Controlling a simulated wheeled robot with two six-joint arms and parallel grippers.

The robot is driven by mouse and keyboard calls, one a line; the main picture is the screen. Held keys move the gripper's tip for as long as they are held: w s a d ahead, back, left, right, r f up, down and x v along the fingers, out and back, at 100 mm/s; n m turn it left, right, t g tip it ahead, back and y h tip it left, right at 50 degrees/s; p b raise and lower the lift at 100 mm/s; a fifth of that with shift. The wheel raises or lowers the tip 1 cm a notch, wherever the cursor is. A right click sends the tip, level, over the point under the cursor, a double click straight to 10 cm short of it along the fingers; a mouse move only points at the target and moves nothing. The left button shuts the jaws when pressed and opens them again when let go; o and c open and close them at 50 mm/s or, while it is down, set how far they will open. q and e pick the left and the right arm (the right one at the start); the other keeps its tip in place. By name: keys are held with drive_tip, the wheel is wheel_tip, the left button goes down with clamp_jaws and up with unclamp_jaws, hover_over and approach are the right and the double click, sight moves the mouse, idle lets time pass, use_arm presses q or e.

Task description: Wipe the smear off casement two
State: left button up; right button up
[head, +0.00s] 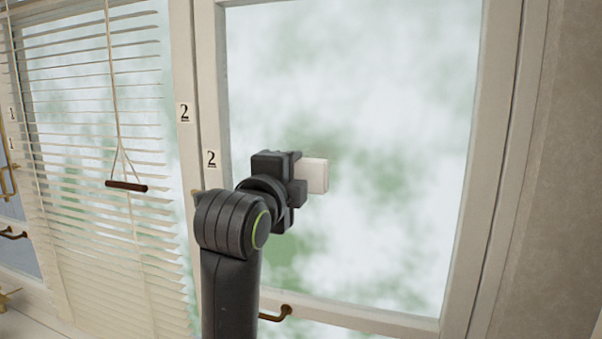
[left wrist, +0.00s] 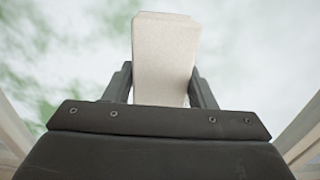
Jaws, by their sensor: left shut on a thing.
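Casement two's window pane (head: 390,110) fills the middle of the head view in a cream frame. A "2" label (head: 211,159) is on the frame's left side. The glass looks cloudy white with blurred green patches; I cannot tell a smear from the view behind it. My left gripper (head: 300,178) is shut on a pale, block-like pad (head: 315,176) in front of the pane. The pad also shows between the fingers in the left wrist view (left wrist: 165,60). I cannot tell whether it touches the glass. My right gripper is not in view.
White slatted blinds (head: 90,130) hang at the left, with a cord ending in a wooden bar (head: 126,186). A second "2" label (head: 184,113) is on the post beside them. A plain wall (head: 572,180) is at the right.

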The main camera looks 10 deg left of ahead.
sight(316, 166)
use_arm(q)
drive_tip(key=shift+w+a+r+p, duration=0.1)
drive_tip(key=shift+a+p, duration=0.2)
drive_tip(key=shift+a, duration=0.1)
drive_tip(key=shift+w+a+r+p, duration=0.1)
drive_tip(key=shift+a+p, duration=0.2)
drive_tip(key=shift+a, duration=0.1)
drive_tip(key=shift+w+a+f, duration=0.15)
drive_tip(key=shift+a, duration=0.7)
drive_tip(key=shift+r+p, duration=1.2)
drive_tip(key=shift+p, duration=0.1)
drive_tip(key=shift+d+f+b, duration=0.15)
drive_tip(key=shift+d+b, duration=0.25)
drive_tip(key=shift+d, duration=0.2)
drive_tip(key=shift+s+d+b, duration=0.2)
drive_tip(key=shift+d+b, duration=0.05)
drive_tip(key=shift+d, duration=0.35)
drive_tip(key=shift+s+d+b, duration=0.15)
drive_tip(key=shift+d+b, duration=0.05)
drive_tip(key=shift+d, duration=0.4)
drive_tip(key=shift+s+d+b, duration=0.2)
drive_tip(key=shift+d+b, duration=0.45)
drive_tip(key=shift+d, duration=0.35)
drive_tip(key=shift+s+d, duration=0.15)
drive_tip(key=shift+d, duration=0.6)
drive_tip(key=shift+d+b, duration=0.1)
drive_tip(key=shift+b, duration=0.3)
